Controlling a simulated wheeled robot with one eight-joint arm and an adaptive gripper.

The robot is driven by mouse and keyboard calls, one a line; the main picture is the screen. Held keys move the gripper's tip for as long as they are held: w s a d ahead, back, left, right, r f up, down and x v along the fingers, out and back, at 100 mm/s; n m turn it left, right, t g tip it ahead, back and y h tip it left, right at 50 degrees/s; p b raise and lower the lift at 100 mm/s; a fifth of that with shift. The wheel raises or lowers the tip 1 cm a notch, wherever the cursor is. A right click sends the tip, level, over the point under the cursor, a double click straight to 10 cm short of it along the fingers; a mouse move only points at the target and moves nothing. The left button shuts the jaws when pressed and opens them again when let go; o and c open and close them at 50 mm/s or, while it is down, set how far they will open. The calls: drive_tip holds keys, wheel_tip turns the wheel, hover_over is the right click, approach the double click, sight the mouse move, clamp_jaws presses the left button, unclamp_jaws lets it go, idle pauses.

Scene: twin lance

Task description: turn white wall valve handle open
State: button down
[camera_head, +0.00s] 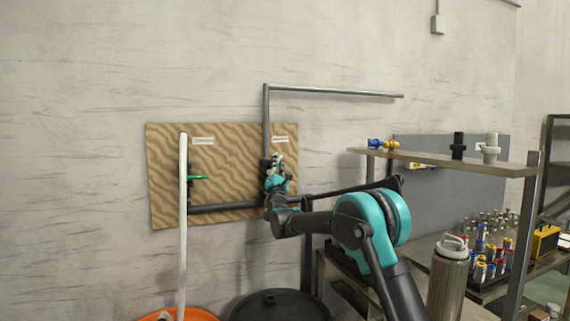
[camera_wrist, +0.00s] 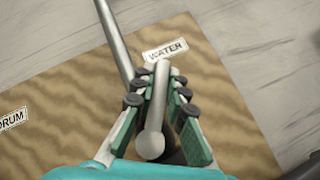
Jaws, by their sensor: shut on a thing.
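The white valve handle (camera_wrist: 153,140) lies between the fingers of my gripper (camera_wrist: 161,92) in the wrist view. It is a slim white lever with a rounded near end, below the WATER label (camera_wrist: 165,50). My gripper is shut on it, with a finger along each side. In the head view my gripper (camera_head: 276,174) is at the right part of the wooden wall board (camera_head: 230,165), at the grey pipe. There the handle and valve body are mostly hidden by my gripper.
A green handle (camera_head: 198,177) sits on the white pipe (camera_head: 183,230) to the left. A grey pipe (camera_head: 267,110) rises from the board and bends right. A shelf (camera_head: 450,160) with fittings and a steel flask (camera_head: 448,280) stand right of my arm. Drums (camera_head: 280,303) are below.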

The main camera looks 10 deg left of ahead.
drive_tip(key=shift+s+a+n+y, duration=0.1)
drive_tip(key=shift+a+n+y, duration=0.05)
drive_tip(key=shift+n+y, duration=0.55)
drive_tip(key=c, duration=1.5)
unclamp_jaws()
drive_tip(key=shift+r, duration=0.1)
drive_tip(key=v, duration=1.2)
